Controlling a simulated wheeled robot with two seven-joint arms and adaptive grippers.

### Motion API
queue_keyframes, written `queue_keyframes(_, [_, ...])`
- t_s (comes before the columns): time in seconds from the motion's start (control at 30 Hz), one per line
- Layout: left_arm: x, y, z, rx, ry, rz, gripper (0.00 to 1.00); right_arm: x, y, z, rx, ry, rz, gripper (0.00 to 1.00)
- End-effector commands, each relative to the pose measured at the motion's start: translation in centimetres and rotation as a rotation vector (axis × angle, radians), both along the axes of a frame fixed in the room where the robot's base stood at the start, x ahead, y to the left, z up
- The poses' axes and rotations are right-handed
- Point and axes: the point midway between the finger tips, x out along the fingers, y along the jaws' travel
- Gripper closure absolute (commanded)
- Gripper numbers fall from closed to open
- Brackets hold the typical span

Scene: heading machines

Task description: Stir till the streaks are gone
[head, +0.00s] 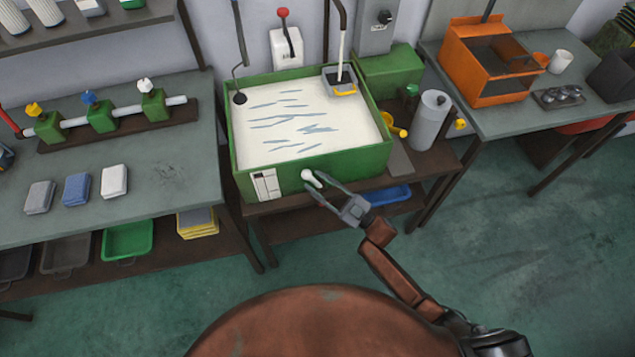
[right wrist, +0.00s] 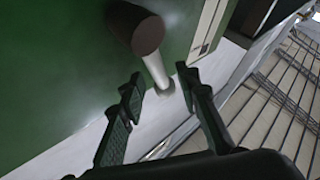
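The green tank (head: 340,165) in the middle of the head view holds white liquid (head: 310,125) with several blue-grey streaks on its surface. A small pale knob or lever (head: 308,176) sticks out from the tank's front wall. My right gripper (head: 317,182) is at this front wall, with its fingers spread at the knob. In the right wrist view a dark-ended knob (right wrist: 147,35) on a pale stem (right wrist: 158,72) shows just ahead of the open fingers (right wrist: 160,85). I cannot tell whether they touch it. My left gripper is not in view.
A dark ball-ended rod (head: 240,97) and a grey box on a pipe (head: 341,80) are at the tank's back corners. A red-knobbed lever (head: 283,14) is on the wall behind. Benches stand left (head: 150,185) and right (head: 500,120). A grey cylinder (head: 430,120) stands right of the tank.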

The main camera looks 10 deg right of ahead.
Motion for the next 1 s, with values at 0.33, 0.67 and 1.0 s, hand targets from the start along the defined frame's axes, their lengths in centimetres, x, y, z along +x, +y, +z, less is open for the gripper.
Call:
queue_keyframes(0.33, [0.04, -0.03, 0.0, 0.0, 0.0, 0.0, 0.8, 0.16, 0.21, 0.06, 0.0, 0.001, 0.0, 0.73])
queue_keyframes(0.67, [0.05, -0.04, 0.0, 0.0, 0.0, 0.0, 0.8, 0.15, 0.19, 0.07, 0.0, 0.001, -0.001, 0.95])
queue_keyframes(1.0, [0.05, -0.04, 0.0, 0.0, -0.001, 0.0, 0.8, 0.14, 0.18, 0.06, 0.0, 0.001, -0.001, 1.0])
